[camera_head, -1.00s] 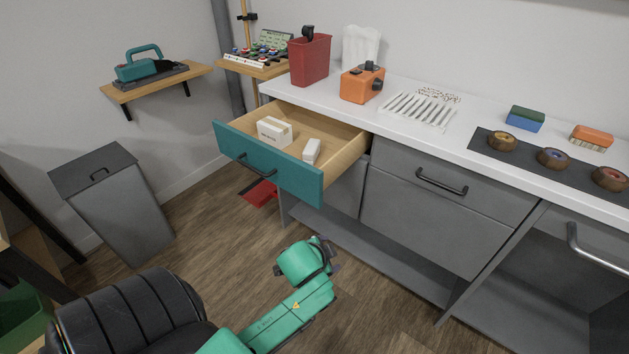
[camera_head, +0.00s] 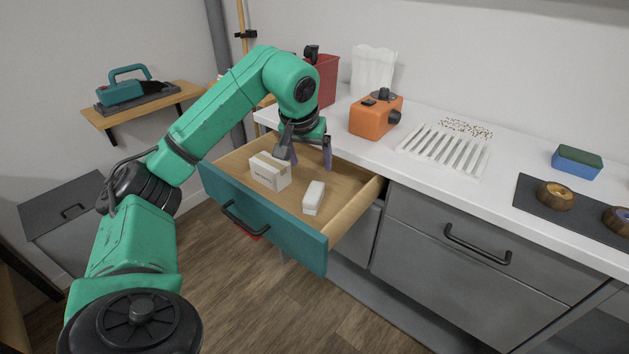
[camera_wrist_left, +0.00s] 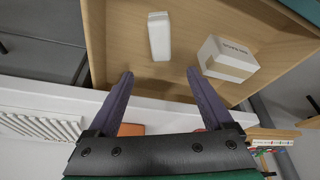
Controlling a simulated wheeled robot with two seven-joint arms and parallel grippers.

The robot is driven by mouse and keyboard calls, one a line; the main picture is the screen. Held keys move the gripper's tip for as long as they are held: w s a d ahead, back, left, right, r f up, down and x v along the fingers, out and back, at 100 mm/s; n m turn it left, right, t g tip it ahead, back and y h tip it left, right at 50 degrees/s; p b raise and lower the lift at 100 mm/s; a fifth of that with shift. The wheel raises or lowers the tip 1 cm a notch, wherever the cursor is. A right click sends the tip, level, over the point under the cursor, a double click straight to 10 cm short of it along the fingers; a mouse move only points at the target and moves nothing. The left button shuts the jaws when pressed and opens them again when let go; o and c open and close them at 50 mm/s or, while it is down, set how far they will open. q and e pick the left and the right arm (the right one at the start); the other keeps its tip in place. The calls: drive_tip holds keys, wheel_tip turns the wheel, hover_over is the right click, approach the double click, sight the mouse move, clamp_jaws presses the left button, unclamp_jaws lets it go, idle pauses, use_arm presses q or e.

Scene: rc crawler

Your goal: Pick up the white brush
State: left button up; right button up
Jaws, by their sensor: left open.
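The white brush (camera_head: 314,197) lies in the open teal-fronted drawer (camera_head: 262,225), on the right side of its wooden floor. Only a plain white block shape shows; no bristles are visible. In the left wrist view the white brush (camera_wrist_left: 159,36) is ahead of the fingers, between their lines and nearer the left one. My left gripper (camera_head: 307,155) is open and empty above the back part of the drawer, behind the brush and not touching it. Its two fingers also show in the left wrist view (camera_wrist_left: 159,82). My right gripper is not in view.
A white box (camera_head: 270,172) stands left of the brush in the drawer. The counter (camera_head: 500,167) behind holds an orange device (camera_head: 376,116), a red container (camera_head: 325,80) and a white slotted rack (camera_head: 440,150). Free drawer floor lies around the brush.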

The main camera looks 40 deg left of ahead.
sight(314, 191)
use_arm(q)
drive_tip(key=shift+s+d+f+b, duration=0.1)
drive_tip(key=shift+f+b, duration=0.1)
drive_tip(key=shift+f, duration=0.3)
drive_tip(key=shift+s+d+f+b, duration=0.1)
drive_tip(key=shift+f+b, duration=0.1)
drive_tip(key=shift+f, duration=0.3)
drive_tip(key=shift+x, duration=1)
drive_tip(key=x, duration=0.3)
drive_tip(key=b+x, duration=0.1)
drive_tip(key=x, duration=0.4)
drive_tip(key=shift+s+a+f, duration=0.1)
drive_tip(key=shift+s+f, duration=0.05)
drive_tip(key=shift+f, duration=0.3)
drive_tip(key=shift+a+f, duration=0.1)
drive_tip(key=shift+f, duration=0.15)
drive_tip(key=shift+r, duration=0.1)
clamp_jaws()
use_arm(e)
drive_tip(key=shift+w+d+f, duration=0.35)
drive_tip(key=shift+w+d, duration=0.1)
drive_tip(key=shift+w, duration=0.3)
use_arm(q)
drive_tip(key=shift+r, duration=0.15)
